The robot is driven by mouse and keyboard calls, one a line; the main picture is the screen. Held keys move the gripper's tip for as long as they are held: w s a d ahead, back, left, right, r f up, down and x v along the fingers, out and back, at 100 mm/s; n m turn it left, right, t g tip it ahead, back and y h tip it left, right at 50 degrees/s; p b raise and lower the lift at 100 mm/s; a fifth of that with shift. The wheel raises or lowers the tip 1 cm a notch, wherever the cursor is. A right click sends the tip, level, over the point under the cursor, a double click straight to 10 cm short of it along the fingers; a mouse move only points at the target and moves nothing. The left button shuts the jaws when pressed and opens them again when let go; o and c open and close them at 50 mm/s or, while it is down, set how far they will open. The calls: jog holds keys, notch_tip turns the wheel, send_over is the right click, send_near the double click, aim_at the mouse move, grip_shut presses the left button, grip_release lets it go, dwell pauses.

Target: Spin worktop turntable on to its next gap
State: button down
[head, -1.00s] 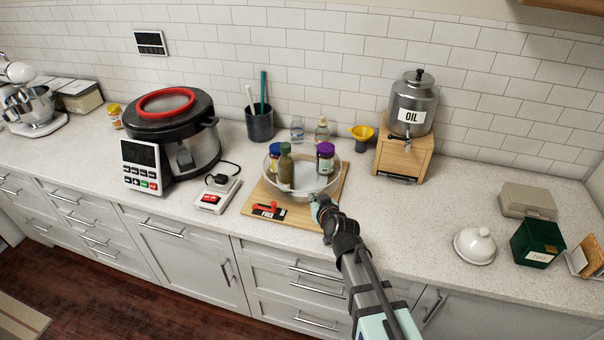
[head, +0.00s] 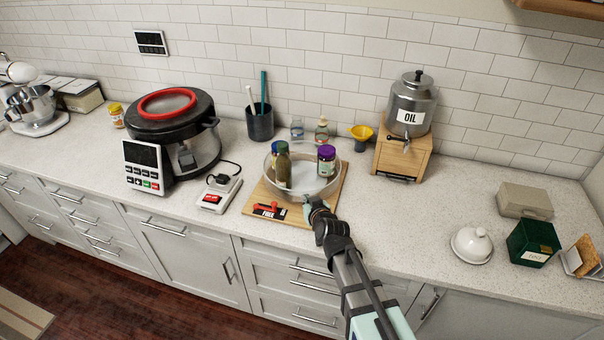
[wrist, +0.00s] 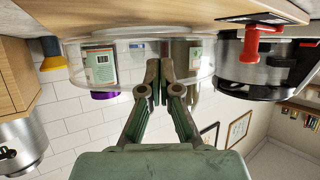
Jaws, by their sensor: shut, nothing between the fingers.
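The turntable (head: 308,181) is a clear, round, low-walled tray on a wooden board (head: 334,200) on the worktop. It holds a purple-lidded jar (head: 326,160) at the right, a green jar (head: 283,170) at the front left and a blue-lidded jar (head: 274,149) partly hidden behind it. A red lever (head: 268,210) sits on the board's front left by a label reading FREE. My gripper (head: 312,203) is at the turntable's front rim. In the wrist view, upside down, my shut, empty fingers (wrist: 159,72) overlap the clear wall (wrist: 140,48); I cannot tell whether they touch it.
A small white device (head: 219,193) and a large cooker (head: 172,130) stand left of the board.

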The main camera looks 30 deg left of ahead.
aim_at(290, 195)
jog(key=shift+a, duration=0.15)
jog(key=shift+s+a+r+p, duration=0.15)
jog(key=shift+s+a+p, duration=0.15)
jog(key=shift+a+p, duration=0.8)
jog(key=shift+d+p, duration=0.1)
jog(key=shift+p, duration=0.3)
jog(key=shift+s+a, duration=0.25)
jog(key=shift+a, duration=0.3)
jog(key=shift+s+a, duration=0.25)
jog(key=shift+a, duration=0.25)
jog(key=shift+s+d+f+b, duration=0.1)
jog(key=shift+s+d+b, duration=0.15)
jog(key=shift+s, duration=0.35)
jog(key=shift+s+d+f+b, duration=0.1)
jog(key=shift+s+b, duration=0.1)
jog(key=shift+s, duration=0.4)
jog(key=shift+s+d, duration=0.1)
jog(key=shift+s, duration=0.5)
